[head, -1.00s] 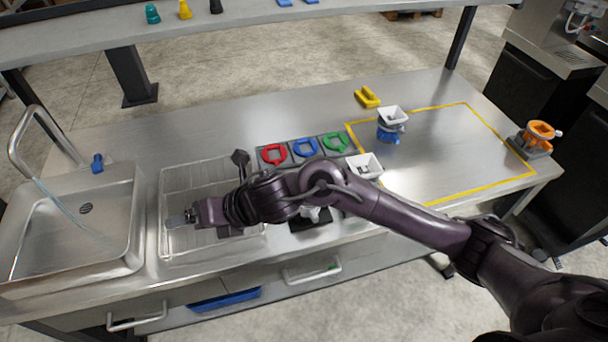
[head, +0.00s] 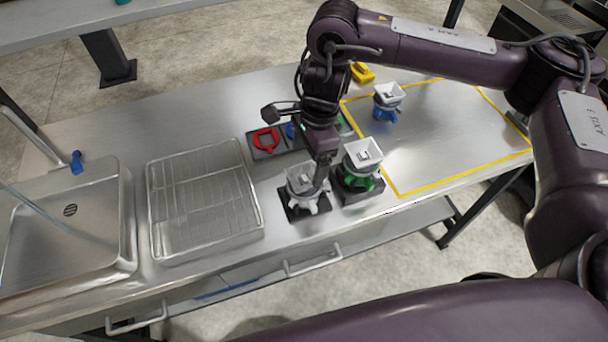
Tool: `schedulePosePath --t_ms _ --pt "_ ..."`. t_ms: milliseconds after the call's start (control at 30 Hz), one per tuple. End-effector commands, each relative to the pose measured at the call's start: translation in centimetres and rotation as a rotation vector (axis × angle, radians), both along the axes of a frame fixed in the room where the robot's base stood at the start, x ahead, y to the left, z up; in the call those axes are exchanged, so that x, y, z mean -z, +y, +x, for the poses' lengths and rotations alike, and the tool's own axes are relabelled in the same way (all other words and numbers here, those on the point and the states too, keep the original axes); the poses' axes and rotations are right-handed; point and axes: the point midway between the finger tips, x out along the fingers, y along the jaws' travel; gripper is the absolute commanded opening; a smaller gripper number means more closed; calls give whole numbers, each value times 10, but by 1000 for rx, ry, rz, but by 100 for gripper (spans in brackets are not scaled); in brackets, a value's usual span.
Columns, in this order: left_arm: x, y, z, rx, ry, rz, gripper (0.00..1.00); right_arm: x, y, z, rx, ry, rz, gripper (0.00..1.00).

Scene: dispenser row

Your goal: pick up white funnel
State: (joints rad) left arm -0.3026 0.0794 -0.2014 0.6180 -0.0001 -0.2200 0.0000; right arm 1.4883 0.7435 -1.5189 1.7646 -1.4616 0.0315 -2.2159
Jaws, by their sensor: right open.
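My right gripper (head: 322,180) points down at the right side of a white funnel (head: 298,177), which sits on a white dispenser body on a black square base. The fingers partly hide that funnel, and I cannot tell whether they touch it. A second white funnel (head: 363,153) stands just to the right, on a dispenser with green parts (head: 372,183). A third white funnel (head: 390,94) is further back on a blue dispenser body (head: 384,114). My left gripper is not in view.
A dark tray holds a red ring (head: 266,140) and blue and green ones, partly hidden by my arm. A wire rack (head: 205,200) and a sink (head: 70,230) lie left. A yellow part (head: 362,73) is at the back. The yellow-outlined area (head: 440,183) is mostly clear.

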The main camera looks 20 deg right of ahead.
Motion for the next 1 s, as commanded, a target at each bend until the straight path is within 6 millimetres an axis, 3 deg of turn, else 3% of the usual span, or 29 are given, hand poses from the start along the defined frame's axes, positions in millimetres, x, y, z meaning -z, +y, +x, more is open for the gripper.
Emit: schedulePosePath --t_ms 167,500,767,1000 --pt "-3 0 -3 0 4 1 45 11 1 0 1 1 2 84" --pt "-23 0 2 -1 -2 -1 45 50 5 0 1 0 1 84" --pt "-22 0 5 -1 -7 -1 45 54 5 1 1 -3 1 84" --pt "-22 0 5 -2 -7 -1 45 54 5 1 1 -3 1 54"
